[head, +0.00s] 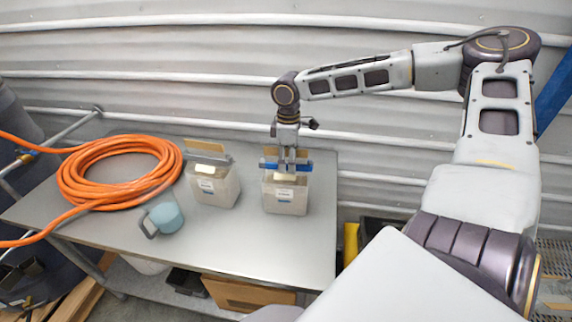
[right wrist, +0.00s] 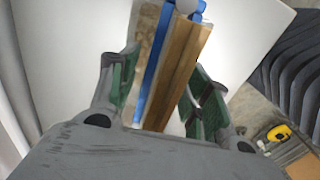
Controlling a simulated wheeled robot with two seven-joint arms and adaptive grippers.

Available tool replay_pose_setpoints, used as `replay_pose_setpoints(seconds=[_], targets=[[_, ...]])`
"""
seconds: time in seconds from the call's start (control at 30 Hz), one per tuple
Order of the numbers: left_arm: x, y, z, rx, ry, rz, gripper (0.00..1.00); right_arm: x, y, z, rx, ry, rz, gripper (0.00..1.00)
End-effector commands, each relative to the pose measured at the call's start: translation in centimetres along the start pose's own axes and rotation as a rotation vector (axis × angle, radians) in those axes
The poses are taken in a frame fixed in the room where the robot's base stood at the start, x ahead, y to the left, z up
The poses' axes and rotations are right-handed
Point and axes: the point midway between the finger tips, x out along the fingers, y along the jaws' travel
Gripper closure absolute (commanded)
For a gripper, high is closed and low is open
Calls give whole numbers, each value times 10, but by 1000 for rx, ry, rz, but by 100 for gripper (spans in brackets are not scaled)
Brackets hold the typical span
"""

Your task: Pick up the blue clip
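The blue clip (head: 301,167) lies across the folded top of the right-hand bag (head: 285,198) on the metal table. My right gripper (head: 289,168) points down over the middle of the clip and hides part of it. In the right wrist view, the blue clip (right wrist: 153,70) and the brown bag fold (right wrist: 186,72) lie between the two fingers of my right gripper (right wrist: 163,92). The fingers stand apart with gaps to either side, so it looks open. My left gripper is not in view.
A second bag (head: 213,188) with a grey clip stands just left. A blue-grey mug (head: 166,217) and a coiled orange hose (head: 84,189) lie farther left on the metal table (head: 240,248). The table's front is clear. A corrugated wall (head: 200,90) rises behind.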

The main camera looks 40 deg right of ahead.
Motion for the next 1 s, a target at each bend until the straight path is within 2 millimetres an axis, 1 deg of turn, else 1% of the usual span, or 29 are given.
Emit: replay_pose_setpoints(seconds=[0.03,0.27,0.53,0.67,0.87,1.0], targets=[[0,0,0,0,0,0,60,0,0,0,0,0,0,63],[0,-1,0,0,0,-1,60,0,0,0,0,0,0,92],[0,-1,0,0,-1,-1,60,-1,0,0,0,1,1,93],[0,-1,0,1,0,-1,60,-4,0,0,0,2,1,93],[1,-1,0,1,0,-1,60,-20,1,-1,0,3,2,93],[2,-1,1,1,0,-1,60,-38,1,-1,1,4,3,93]])
